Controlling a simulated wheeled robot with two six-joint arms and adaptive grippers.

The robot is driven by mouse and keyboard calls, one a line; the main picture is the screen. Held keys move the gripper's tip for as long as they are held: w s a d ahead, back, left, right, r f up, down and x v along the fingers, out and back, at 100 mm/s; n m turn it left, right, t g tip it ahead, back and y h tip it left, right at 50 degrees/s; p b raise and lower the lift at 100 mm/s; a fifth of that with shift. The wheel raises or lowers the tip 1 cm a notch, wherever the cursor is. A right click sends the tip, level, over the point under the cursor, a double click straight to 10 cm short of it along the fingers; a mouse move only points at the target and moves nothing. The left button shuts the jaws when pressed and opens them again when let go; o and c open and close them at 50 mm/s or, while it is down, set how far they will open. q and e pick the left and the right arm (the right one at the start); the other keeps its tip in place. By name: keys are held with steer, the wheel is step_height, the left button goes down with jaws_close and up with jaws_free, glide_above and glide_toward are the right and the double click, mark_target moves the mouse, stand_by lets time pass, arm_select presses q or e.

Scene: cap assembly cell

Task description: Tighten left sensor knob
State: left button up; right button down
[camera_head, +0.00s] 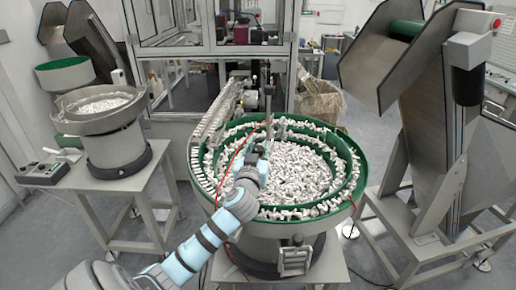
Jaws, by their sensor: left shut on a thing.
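A thin dark upright sensor post (268,105) stands at the far inner part of the large green-rimmed bowl feeder (352,178). My left arm reaches in from the lower left over the bowl. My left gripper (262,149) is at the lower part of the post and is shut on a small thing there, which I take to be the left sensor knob. The knob itself is hidden by the fingers and too small to make out. My right gripper is not in view.
Many small white parts (300,172) fill the bowl. A red cable (229,167) loops beside my forearm. A feed track (218,112) runs behind toward the framed machine. A smaller bowl feeder (112,143) stands left, and a large grey hopper (405,120) stands right.

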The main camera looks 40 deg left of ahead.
mark_target(259, 148)
arm_select(q)
steer(key=shift+f, duration=0.1)
steer(key=o, duration=1.2)
steer(key=shift+w, duration=0.1)
step_height(259, 148, up, 10)
